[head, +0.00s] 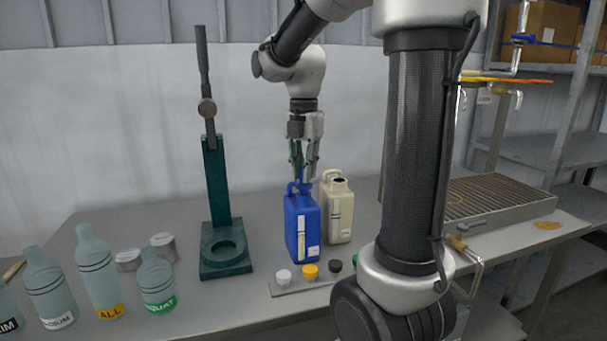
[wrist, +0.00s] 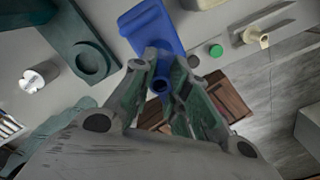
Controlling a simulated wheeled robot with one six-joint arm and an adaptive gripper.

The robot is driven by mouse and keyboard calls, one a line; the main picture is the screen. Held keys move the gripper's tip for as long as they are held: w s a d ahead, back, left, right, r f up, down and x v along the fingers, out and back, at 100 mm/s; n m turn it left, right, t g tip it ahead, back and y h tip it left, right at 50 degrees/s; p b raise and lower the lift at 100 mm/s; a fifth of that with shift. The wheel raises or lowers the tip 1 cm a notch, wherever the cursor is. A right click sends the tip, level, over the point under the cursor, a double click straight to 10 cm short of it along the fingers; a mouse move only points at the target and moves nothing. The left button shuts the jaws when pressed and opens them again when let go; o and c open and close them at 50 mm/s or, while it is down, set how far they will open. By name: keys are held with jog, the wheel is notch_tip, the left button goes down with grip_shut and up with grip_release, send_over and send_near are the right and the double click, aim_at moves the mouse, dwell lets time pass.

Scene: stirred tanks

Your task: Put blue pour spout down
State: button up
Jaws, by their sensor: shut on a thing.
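My gripper (head: 303,172) is directly above the blue jug (head: 301,228), pointing down. In the wrist view its fingertips (wrist: 162,82) are shut on a small blue tubular piece with a dark round opening, which I take to be the blue pour spout (wrist: 160,85). The blue jug stands upright on the bench and also shows in the wrist view (wrist: 150,27). The spout overlaps the jug's top in both views, so I cannot tell whether it touches the jug's mouth. The fingers hide most of the spout in the head view.
A cream jug (head: 340,212) stands close at the right. A strip with white (head: 283,277), yellow (head: 310,272) and black (head: 335,267) caps lies in front. A green press stand (head: 226,262) and clear bottles (head: 98,275) are left.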

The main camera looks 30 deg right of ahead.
jog(key=shift+f, duration=0.5)
jog(key=shift+f, duration=0.1)
jog(key=shift+f, duration=0.25)
jog(key=o, duration=0.8)
jog(key=shift+r, duration=0.1)
